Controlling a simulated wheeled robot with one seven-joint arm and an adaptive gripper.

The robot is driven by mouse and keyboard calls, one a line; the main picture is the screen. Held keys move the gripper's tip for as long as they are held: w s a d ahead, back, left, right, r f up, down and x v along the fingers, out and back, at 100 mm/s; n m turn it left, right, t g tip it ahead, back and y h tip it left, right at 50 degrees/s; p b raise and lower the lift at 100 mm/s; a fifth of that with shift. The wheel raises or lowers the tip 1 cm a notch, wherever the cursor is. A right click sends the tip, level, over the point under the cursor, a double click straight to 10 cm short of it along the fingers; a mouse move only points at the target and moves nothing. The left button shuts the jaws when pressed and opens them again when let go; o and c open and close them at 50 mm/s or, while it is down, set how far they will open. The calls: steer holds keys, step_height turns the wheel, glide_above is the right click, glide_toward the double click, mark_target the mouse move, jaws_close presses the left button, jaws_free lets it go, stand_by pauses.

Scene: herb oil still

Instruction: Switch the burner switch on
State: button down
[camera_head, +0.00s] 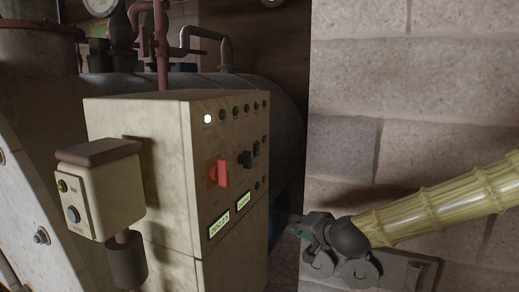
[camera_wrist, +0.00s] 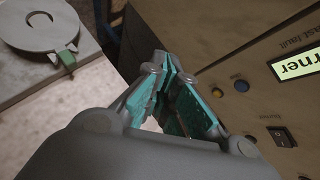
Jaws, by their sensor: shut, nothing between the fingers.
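My gripper (camera_head: 299,229) is at the right of the cream control cabinet (camera_head: 145,190) in the head view, its teal fingertips near the cabinet's right edge. In the wrist view my gripper (camera_wrist: 172,75) has its teal fingers together and empty, pointing past the panel's edge. Beside it, the panel carries a black rocker switch (camera_wrist: 281,136) and a lit label (camera_wrist: 297,64) whose visible letters read "rner". The rocker is apart from the fingers; its on or off position is unclear. I cannot tell which head-view control it is.
The cabinet front has a red rotary switch (camera_head: 222,172), a black knob (camera_head: 245,159) and a lit white lamp (camera_head: 208,119). A small box (camera_head: 100,190) stands at left. A block wall (camera_head: 420,90) is at right. The wrist view shows a round metal fitting (camera_wrist: 40,30).

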mark_target(257, 149)
step_height(257, 149, up, 21)
steer(key=w+d+t+y, duration=0.1)
steer(key=w+t, duration=0.1)
steer(key=shift+d+r+m+t+y+p, duration=0.2)
steer(key=shift+m+t+y+p, duration=0.1)
steer(key=shift+m+t+p, duration=0.1)
steer(key=w+a+p, duration=0.1)
steer(key=w+a, duration=0.1)
steer(key=a, duration=0.6)
steer(key=shift+w+a+r, duration=0.2)
steer(key=shift+w+r, duration=0.1)
steer(key=shift+r, duration=0.15)
steer(key=shift+a, duration=0.1)
stand_by(0.7)
steer(key=shift+w+a, duration=0.15)
steer(key=shift+a, duration=0.2)
steer(key=shift+w+a+r, duration=0.1)
steer(key=shift+a, duration=0.15)
stand_by(0.9)
steer(key=shift+d, duration=0.2)
steer(key=shift+s+d+b, duration=0.25)
steer(key=shift+d+b, duration=0.05)
steer(key=shift+d, duration=0.25)
